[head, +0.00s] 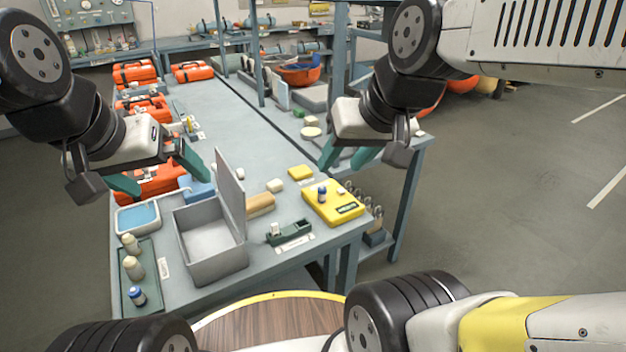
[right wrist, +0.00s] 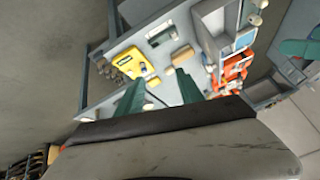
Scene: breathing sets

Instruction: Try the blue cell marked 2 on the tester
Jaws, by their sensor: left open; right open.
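A small blue-and-white cell (head: 322,194) stands upright on the yellow box (head: 345,210), which has a dark display; the box also shows in the right wrist view (right wrist: 131,66). Another blue-banded cell (head: 138,296) stands in the green tray (head: 150,270) at the front left, with two cream-coloured ones. Marks on the cells are too small to read. A dark green device (head: 290,233) with a pale upright part sits in front of the yellow box; I cannot tell which is the tester. My left gripper (head: 157,173) and right gripper (head: 347,160) are open and empty above the table.
An open grey box (head: 212,262) with a raised lid stands between the green tray and the green device. A blue-topped tray (head: 138,217) and orange cases (head: 150,185) line the left side. The table's middle (head: 240,120) is mostly clear.

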